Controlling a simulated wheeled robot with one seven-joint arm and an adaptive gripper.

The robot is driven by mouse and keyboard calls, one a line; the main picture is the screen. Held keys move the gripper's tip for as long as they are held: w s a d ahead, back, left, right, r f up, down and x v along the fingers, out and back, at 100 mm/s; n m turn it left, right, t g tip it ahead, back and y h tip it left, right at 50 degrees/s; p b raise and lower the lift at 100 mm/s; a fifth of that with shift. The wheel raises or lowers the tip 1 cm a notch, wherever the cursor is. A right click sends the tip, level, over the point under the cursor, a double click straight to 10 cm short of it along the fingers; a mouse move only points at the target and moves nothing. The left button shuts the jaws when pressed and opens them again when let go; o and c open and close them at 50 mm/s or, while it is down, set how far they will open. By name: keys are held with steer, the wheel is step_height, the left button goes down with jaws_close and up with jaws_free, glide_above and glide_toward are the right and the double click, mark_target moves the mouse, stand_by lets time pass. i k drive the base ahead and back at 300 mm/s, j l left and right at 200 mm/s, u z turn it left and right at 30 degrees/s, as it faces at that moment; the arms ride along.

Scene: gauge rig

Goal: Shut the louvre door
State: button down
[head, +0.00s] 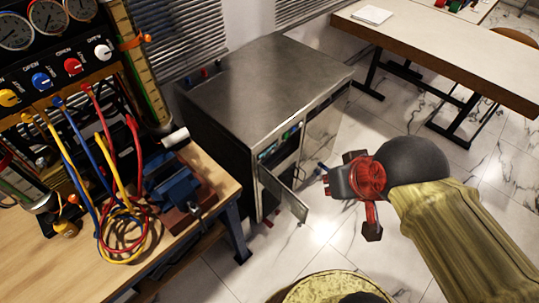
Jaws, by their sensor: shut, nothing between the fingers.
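A grey metal cabinet (260,92) stands on the floor in the middle of the head view. A small door (284,194) on its front stands open, swung outward toward the lower right. I take it for the louvre door; slats on it are too small to make out. Part of the cabinet's inside shows behind it. My gripper (328,181), dark with red parts, is shut and empty. It appears just right of the door's free edge, with a small gap in the picture; their difference in depth is unclear.
A wooden bench (60,258) at left carries a blue vice (172,190), coloured hoses (108,215) and a gauge panel (35,75). A long table (450,50) stands at upper right. Marble floor (400,120) is clear between the cabinet and that table.

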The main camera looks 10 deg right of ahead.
mark_target(301, 210)
steer(key=k+l+u, duration=0.15)
steer(key=u, duration=0.25)
steer(key=k+l+u, duration=0.15)
steer(key=u, duration=0.2)
steer(key=k+l+u, duration=0.15)
steer(key=u, duration=0.25)
